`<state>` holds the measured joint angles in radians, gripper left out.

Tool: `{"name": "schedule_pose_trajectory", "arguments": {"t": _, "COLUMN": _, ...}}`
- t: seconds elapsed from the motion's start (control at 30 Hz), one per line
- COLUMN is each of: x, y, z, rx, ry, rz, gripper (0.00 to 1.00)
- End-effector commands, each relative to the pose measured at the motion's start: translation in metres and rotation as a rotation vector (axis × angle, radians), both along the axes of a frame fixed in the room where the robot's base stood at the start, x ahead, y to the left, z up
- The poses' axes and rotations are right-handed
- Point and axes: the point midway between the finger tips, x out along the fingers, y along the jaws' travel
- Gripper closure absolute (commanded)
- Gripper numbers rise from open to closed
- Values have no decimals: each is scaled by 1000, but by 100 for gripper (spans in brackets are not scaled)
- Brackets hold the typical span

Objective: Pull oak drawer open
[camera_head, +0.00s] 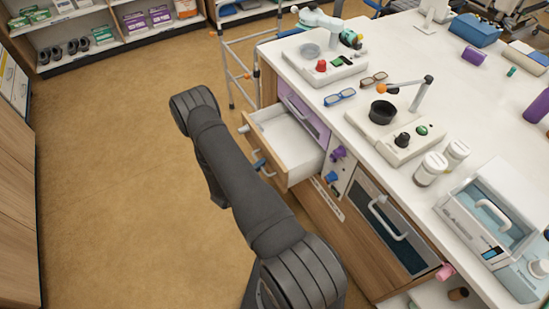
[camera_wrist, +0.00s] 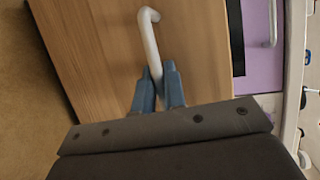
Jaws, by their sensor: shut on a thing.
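The oak drawer (camera_head: 298,171) stands pulled out from the counter's side, with its white, empty-looking inside showing from above. In the wrist view its wooden front (camera_wrist: 95,50) fills the left and middle. A white bar handle (camera_wrist: 149,38) stands out from that front. My gripper (camera_wrist: 159,85) has its blue fingers on either side of the handle's lower end and is shut on it. In the head view my gripper (camera_head: 258,163) shows small at the drawer front, partly hidden by my dark arm.
A purple drawer front (camera_head: 306,118) is beside the open drawer, closed. The white counter top (camera_head: 440,75) carries devices, glasses and jars. A walker frame (camera_head: 238,75) stands behind. The brown floor left is clear.

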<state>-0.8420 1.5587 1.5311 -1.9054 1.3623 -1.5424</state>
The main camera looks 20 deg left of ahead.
Motion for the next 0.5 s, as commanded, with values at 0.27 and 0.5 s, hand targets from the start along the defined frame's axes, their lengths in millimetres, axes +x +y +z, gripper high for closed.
{"name": "schedule_pose_trajectory", "arguments": {"t": 0.27, "x": -21, "y": 20, "z": 0, "rx": -1, "ry": 1, "rz": -1, "gripper": 100}}
{"name": "schedule_pose_trajectory", "arguments": {"t": 0.5, "x": -23, "y": 22, "z": 0, "rx": -1, "ry": 1, "rz": -2, "gripper": 100}}
